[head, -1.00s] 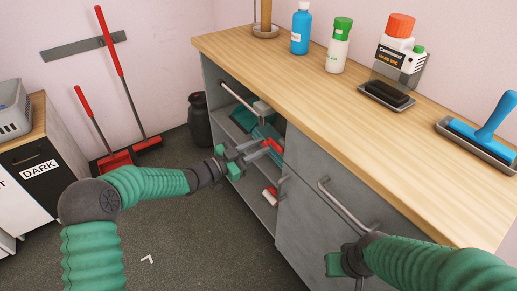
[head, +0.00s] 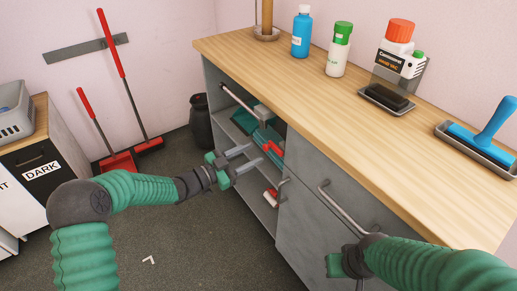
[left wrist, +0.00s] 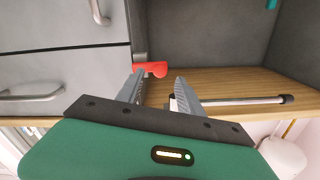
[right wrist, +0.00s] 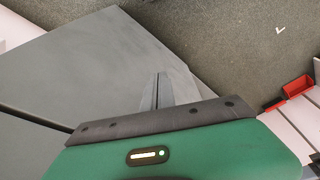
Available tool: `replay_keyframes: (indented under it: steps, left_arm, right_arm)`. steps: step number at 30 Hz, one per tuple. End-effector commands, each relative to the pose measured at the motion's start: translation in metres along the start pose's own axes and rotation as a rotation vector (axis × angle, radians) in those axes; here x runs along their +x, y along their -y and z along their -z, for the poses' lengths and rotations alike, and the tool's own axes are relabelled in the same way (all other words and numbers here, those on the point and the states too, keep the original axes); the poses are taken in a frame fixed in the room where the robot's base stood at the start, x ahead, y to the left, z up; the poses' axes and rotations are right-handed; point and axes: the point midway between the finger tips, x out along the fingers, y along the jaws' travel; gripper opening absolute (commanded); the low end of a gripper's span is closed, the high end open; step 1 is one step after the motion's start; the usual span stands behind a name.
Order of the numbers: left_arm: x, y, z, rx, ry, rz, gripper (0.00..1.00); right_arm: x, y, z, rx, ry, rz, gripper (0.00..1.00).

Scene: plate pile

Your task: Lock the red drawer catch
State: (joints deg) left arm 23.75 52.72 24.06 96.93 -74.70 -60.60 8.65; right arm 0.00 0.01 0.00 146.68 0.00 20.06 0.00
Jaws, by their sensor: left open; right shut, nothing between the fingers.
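The red drawer catch (head: 273,149) sits at the front edge of the grey cabinet, beside the open shelf bay. It also shows in the left wrist view (left wrist: 152,69), just beyond my left fingertips. My left gripper (head: 253,157) is open and empty, in front of the cabinet and a little left of the catch, apart from it in the head view. My right gripper shows in the right wrist view (right wrist: 158,92), shut with nothing in it, near a grey cabinet face. In the head view its fingers are mostly hidden at the lower right.
A metal rail (head: 238,100) crosses the open bay, which holds teal items and a red-and-white item (head: 271,194). A drawer handle (head: 342,208) sticks out nearby.

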Motion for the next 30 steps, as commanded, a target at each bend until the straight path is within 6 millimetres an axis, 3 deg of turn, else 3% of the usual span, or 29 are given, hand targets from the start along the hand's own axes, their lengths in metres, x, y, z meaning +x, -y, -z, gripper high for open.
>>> replay_keyframes:
  steps: [6,13,18,30]
  left_arm:
    - [-0.067,0.003,0.004,-0.002,0.004,0.004,0.44]
    - [-0.118,0.002,0.001,-0.001,0.001,0.002,0.44]
    - [-0.131,0.0,-0.001,-0.002,0.0,0.0,0.44]
    - [-0.131,0.0,-0.001,-0.001,0.001,0.0,0.44]
  right_arm:
    - [-0.024,0.0,0.006,0.0,0.0,0.0,0.0]
    - [-0.035,0.0,0.008,0.0,0.0,0.0,0.0]
    - [-0.036,0.0,0.009,0.0,0.0,0.0,0.0]
    - [-0.036,0.0,0.009,0.0,0.0,0.0,0.0]
